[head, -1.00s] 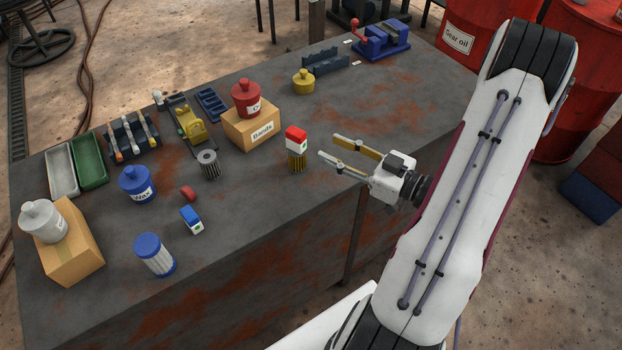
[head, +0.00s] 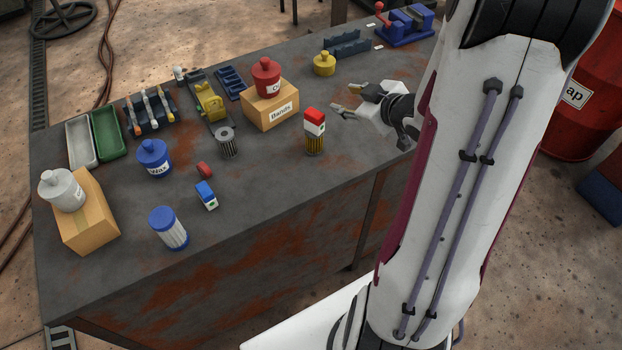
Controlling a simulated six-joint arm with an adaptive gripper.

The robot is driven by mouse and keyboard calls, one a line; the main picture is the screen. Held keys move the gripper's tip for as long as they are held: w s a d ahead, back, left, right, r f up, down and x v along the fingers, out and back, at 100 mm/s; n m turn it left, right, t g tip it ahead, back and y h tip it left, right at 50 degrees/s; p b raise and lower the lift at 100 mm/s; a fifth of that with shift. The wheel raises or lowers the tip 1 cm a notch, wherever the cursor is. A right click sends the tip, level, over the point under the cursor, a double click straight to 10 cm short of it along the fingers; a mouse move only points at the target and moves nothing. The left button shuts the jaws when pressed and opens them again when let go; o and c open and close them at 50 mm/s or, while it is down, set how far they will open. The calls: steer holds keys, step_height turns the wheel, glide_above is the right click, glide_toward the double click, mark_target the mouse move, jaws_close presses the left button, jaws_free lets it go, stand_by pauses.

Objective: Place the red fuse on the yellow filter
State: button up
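The red fuse (head: 314,121), a small block with a red top and a white lower part, stands upright on top of the yellow filter (head: 314,147). The filter is a short ribbed cylinder standing on the table near its front edge, right of the Bands box. Its top is hidden under the fuse. My gripper (head: 342,97) is open and empty, to the right of and beyond the fuse, with its fingers apart and pointing left. It does not appear to touch the fuse.
The Bands box (head: 270,109) carries a red jar (head: 267,77). A dark filter (head: 226,143), a blue fuse (head: 206,195), a blue filter (head: 169,229) and a blue Wax jar (head: 154,158) stand to the left. A yellow jar (head: 324,64) stands behind. The front middle tabletop is clear.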

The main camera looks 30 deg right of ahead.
steer(key=s+a+r+m+g+h, duration=0.1)
steer(key=s+a+r+m+h, duration=0.15)
steer(key=r, duration=0.35)
steer(key=s+a+r+m+g+h, duration=0.1)
steer(key=s+a+r+g+h, duration=0.1)
steer(key=s+a+r, duration=0.25)
steer(key=s+a+r+m+g+y, duration=0.1)
steer(key=s+a+r+g+y, duration=0.1)
steer(key=s+a, duration=1.4)
steer(key=shift+s+a+r+m+g+y, duration=0.15)
steer(key=shift+s+m+g+y, duration=0.3)
steer(key=shift+y, duration=0.8)
